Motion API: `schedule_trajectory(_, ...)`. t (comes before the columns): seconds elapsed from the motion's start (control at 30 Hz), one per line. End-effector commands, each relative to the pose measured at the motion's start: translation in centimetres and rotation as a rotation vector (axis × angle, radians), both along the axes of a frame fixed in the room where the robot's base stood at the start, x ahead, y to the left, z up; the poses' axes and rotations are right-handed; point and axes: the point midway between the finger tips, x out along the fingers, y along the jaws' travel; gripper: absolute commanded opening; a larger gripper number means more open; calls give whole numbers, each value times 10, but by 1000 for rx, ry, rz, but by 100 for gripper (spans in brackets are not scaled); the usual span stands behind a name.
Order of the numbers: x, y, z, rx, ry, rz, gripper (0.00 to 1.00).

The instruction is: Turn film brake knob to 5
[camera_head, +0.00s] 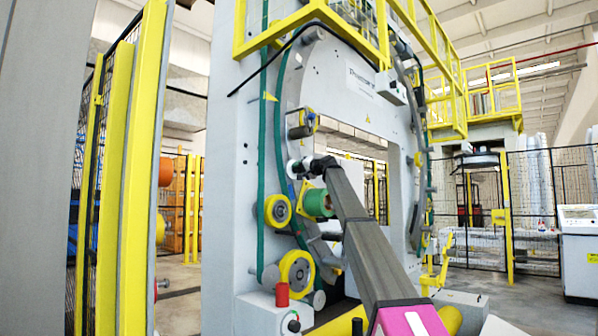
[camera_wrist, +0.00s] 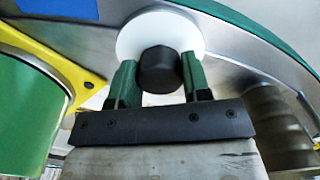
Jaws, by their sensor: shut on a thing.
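The film brake knob is a black knob (camera_wrist: 158,69) in front of a round white dial plate (camera_wrist: 184,30), in the upper middle of the wrist view. My gripper (camera_wrist: 158,78) has its two green fingers on the left and right sides of the knob and is shut on it. No number or pointer mark can be read on the dial. In the head view my arm reaches up to the machine ring, and my gripper (camera_head: 308,166) is at the small white dial plate (camera_head: 292,168). The knob itself is hidden there by the gripper.
A green roll (camera_head: 318,203) sits just below my gripper, and it also fills the left of the wrist view (camera_wrist: 28,110). Yellow rollers (camera_head: 297,270) are lower on the machine. A ribbed grey part (camera_wrist: 277,115) is at the right in the wrist view. A yellow fence post (camera_head: 146,150) stands left.

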Motion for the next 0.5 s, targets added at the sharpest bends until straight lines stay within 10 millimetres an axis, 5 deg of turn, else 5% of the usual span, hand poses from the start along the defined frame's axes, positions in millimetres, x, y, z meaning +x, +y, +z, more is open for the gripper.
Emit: schedule_trajectory(0.5, 0, 0, 0, 300, 384, 0, 20)
